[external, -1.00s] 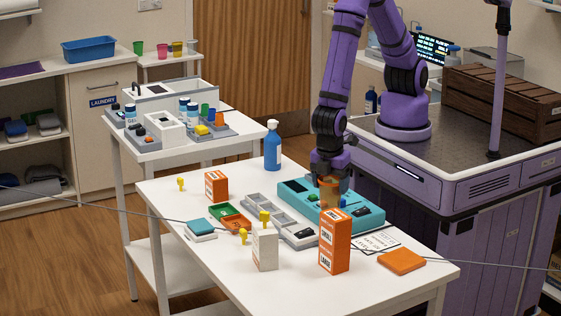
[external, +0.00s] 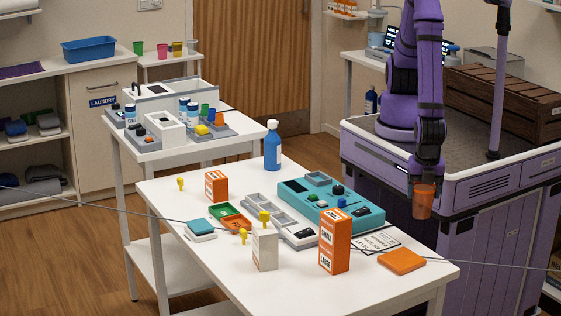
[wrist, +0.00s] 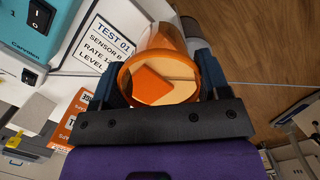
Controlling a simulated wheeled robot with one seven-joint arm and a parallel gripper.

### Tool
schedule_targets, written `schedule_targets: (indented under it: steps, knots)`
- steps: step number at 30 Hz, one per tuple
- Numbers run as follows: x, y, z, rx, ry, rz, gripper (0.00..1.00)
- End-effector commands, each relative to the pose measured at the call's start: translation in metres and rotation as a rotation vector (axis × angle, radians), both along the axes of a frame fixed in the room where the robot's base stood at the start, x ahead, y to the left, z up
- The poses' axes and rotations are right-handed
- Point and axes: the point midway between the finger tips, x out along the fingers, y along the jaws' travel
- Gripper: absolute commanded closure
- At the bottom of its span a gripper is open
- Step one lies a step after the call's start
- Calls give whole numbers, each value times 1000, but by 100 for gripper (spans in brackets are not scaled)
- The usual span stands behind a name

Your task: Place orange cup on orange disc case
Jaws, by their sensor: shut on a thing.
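The orange cup (external: 423,203) is translucent and hangs upright in my gripper (external: 424,184), in the air beyond the far right edge of the table in the external view. In the wrist view my gripper (wrist: 160,95) is shut around the cup (wrist: 190,68), a finger at each side. The flat orange disc case (external: 402,260) lies on the white table near its right corner, below and slightly left of the cup. In the wrist view the orange case (wrist: 152,86) shows through the cup's mouth.
A tall orange box (external: 334,240) stands left of the case, and a printed card (external: 376,242) lies behind it. A teal device (external: 325,205) is farther back.

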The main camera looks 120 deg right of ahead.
Motion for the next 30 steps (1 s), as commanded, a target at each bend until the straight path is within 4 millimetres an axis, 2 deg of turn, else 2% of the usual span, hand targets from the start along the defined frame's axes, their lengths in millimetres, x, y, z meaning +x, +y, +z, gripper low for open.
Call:
schedule_targets:
  steps: [18, 22, 26, 30]
  knots:
    - [112, 72, -13, 0, -1, -1, 52]
    - [125, 81, -14, 1, -1, -2, 52]
    - [129, 84, -16, -1, 0, -1, 52]
    - [128, 83, -29, -3, 2, -1, 52]
